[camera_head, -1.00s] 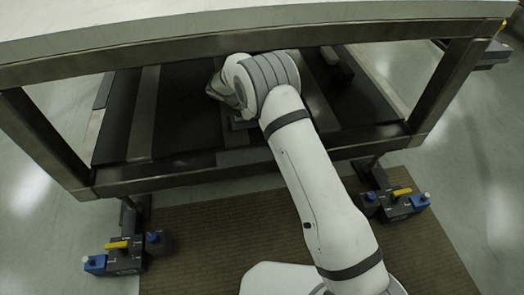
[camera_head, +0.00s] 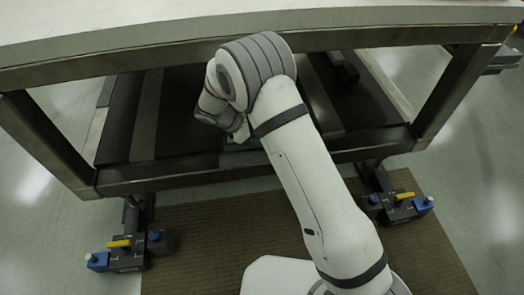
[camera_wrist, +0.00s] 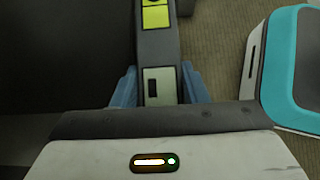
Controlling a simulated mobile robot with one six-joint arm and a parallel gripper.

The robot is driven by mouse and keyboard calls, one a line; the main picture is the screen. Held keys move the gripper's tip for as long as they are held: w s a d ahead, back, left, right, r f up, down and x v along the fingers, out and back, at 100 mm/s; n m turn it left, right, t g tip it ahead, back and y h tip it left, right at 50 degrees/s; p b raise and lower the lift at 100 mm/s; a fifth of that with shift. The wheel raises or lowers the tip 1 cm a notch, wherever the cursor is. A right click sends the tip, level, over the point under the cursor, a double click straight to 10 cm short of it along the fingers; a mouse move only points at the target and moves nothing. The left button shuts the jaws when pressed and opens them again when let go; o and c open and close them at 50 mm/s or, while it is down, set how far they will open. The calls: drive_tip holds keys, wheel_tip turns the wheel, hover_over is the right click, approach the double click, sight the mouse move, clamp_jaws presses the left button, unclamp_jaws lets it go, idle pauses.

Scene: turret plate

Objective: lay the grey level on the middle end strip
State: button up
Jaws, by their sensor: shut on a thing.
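The grey level (camera_wrist: 158,50) is a narrow grey bar with a yellow vial window, seen in the wrist view. My gripper (camera_wrist: 157,88) is shut on it, with a blue finger on each side. In the head view my gripper (camera_head: 238,138) is mostly hidden by my arm, low at the front edge of the dark shelf. A lighter grey patch (camera_head: 236,160) shows on the front rail just below it; I cannot tell whether this is the middle end strip. The level is barely visible in the head view.
The dark shelf has a grey strip at left (camera_head: 145,115) and another at right (camera_head: 320,95). A white top (camera_head: 250,22) overhangs it. A dark block (camera_head: 345,68) sits at the shelf's back right. Blue-and-yellow foot units stand at left (camera_head: 127,252) and right (camera_head: 400,207).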

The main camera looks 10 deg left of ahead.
sight(227, 143)
wheel_tip(227, 143, down, 7)
drive_tip(key=shift+f+b, duration=0.1)
drive_tip(key=shift+b, duration=0.9)
drive_tip(key=shift+f, duration=0.2)
drive_tip(key=o, duration=1.3)
drive_tip(key=shift+r, duration=0.3)
drive_tip(key=p+v, duration=0.4)
drive_tip(key=v, duration=0.8)
drive_tip(key=shift+f, duration=0.1)
